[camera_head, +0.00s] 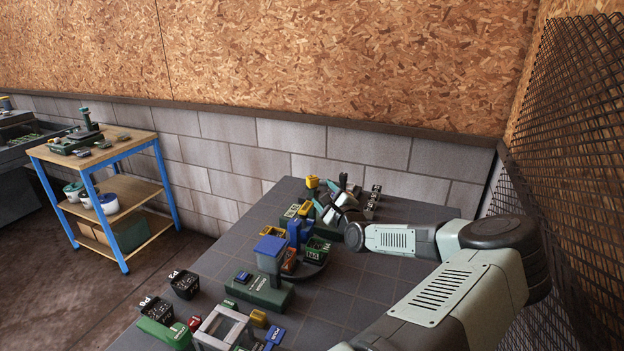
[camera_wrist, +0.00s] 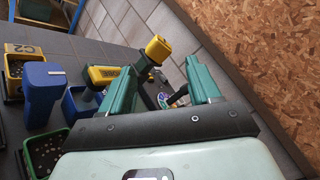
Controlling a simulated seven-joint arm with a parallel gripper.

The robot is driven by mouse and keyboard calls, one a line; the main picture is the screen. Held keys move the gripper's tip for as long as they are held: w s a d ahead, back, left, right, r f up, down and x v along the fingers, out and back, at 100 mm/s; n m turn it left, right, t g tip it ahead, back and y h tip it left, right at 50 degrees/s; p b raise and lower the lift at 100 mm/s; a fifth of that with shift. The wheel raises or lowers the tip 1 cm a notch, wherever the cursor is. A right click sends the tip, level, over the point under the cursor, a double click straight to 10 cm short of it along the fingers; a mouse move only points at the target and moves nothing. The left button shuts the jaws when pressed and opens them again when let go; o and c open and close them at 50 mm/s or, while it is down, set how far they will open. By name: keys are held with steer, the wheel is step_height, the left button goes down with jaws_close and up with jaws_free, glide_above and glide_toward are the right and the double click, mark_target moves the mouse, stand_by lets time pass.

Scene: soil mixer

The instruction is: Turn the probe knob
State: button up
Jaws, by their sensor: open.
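A yellow knob-like cap (camera_wrist: 157,48) on a dark stalk stands beyond my fingertips in the wrist view, roughly in line with the space between them. I take it for the probe knob; no label is readable on it. A yellow piece (camera_head: 312,182), probably the same knob, shows at the far end of the table in the head view. My gripper (camera_wrist: 160,68) is open, with one green finger on each side and nothing held. In the head view my gripper (camera_head: 332,193) is over the far part of the table. The stalk's base is partly hidden by my gripper.
The dark tiled table (camera_head: 345,290) holds a blue-lidded container (camera_head: 270,252), a green-black base (camera_head: 260,291) and several small bins. A blue upright piece (camera_wrist: 42,92) stands left of my fingers. A block wall (camera_head: 345,146) and black mesh (camera_head: 580,130) bound the table.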

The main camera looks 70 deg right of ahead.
mark_target(312, 181)
steer(key=w+d+n, duration=0.2)
steer(key=d+n, duration=0.1)
steer(key=n, duration=0.5)
steer(key=w+d+n, duration=0.2)
steer(key=w+n, duration=0.1)
steer(key=n, duration=0.6)
steer(key=w+d+n, duration=0.3)
steer(key=n, duration=0.5)
steer(key=shift+w+d+r+n, duration=0.2)
steer(key=shift+d+n, duration=0.1)
steer(key=shift+n, duration=0.1)
steer(key=c, duration=1)
steer(key=shift+o, duration=0.2)
